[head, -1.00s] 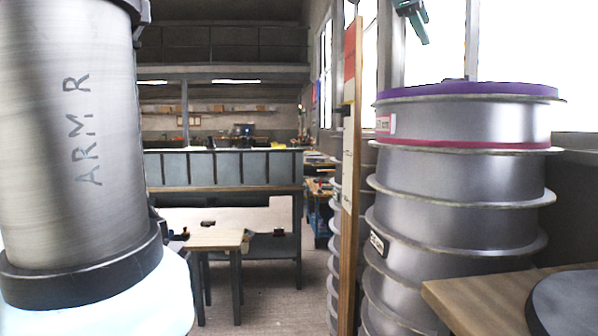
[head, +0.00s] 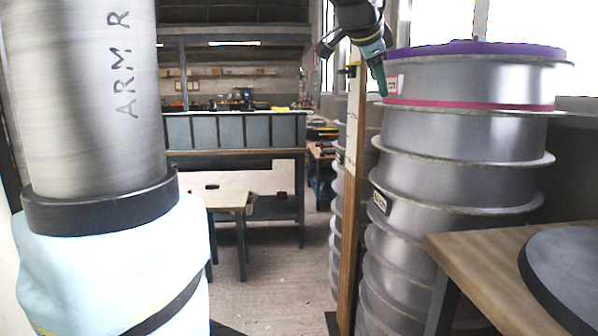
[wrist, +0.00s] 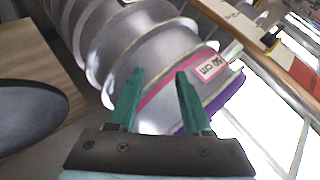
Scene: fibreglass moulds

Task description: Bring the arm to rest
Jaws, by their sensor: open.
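My gripper (head: 378,72) hangs at the top centre-right of the head view, in front of the upper left side of a tall stack of grey ribbed moulds (head: 465,125). In the wrist view my gripper (wrist: 158,88) shows two green fingers spread apart with nothing between them. Beyond the fingers lie the ribbed mould stack (wrist: 150,50), its pink band and a "50 cm" label (wrist: 210,66). I cannot tell how far the fingertips are from the mould.
A wooden post (head: 350,200) stands just left of the stack. A wooden table with a dark round disc (head: 570,265) is at the lower right. A small table (head: 228,201) and a long bench (head: 235,131) stand further back. Floor (head: 275,270) shows clear between.

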